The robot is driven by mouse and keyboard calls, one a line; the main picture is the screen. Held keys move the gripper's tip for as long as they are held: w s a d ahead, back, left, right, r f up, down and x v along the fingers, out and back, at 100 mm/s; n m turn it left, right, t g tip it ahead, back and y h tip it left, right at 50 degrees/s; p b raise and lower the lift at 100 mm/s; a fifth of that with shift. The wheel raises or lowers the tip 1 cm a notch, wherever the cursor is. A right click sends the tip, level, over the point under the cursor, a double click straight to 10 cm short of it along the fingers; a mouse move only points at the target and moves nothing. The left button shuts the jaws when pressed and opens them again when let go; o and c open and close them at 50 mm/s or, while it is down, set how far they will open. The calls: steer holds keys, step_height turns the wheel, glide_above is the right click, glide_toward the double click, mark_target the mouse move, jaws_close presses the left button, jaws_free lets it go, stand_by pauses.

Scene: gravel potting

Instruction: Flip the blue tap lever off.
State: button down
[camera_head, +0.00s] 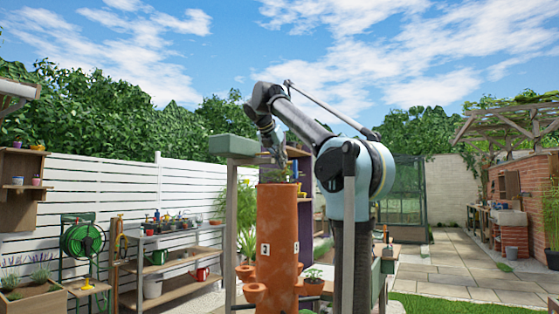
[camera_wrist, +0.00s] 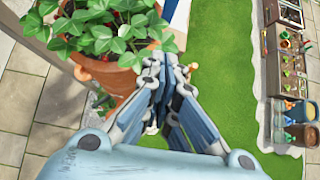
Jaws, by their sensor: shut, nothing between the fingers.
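I cannot make out a blue tap lever for certain in either view. My gripper (camera_wrist: 165,78) is shut and empty in the wrist view, its blue-grey fingers drawn together. In the head view my gripper (camera_head: 278,157) points down just above the top of a tall terracotta planter (camera_head: 276,235). In the wrist view a terracotta pot rim (camera_wrist: 118,82) with leafy green plants lies close to the left of the fingers. A small orange-brown piece (camera_wrist: 188,70) shows just right of the fingertips; I cannot tell what it is.
A green hose reel (camera_head: 83,241) and a potting bench (camera_head: 170,235) with small items stand along the white fence. In the wrist view, lawn (camera_wrist: 225,50) lies open on the right, with a bench and buckets (camera_wrist: 300,112) beyond.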

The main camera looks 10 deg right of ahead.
steer(key=w+d+f, duration=0.3)
steer(key=w+d, duration=0.1)
steer(key=w, duration=0.2)
steer(key=shift+w+d+f, duration=0.15)
steer(key=shift+d+f, duration=0.15)
steer(key=shift+f, duration=0.05)
steer(key=shift+d, duration=0.2)
steer(key=shift+f, duration=0.1)
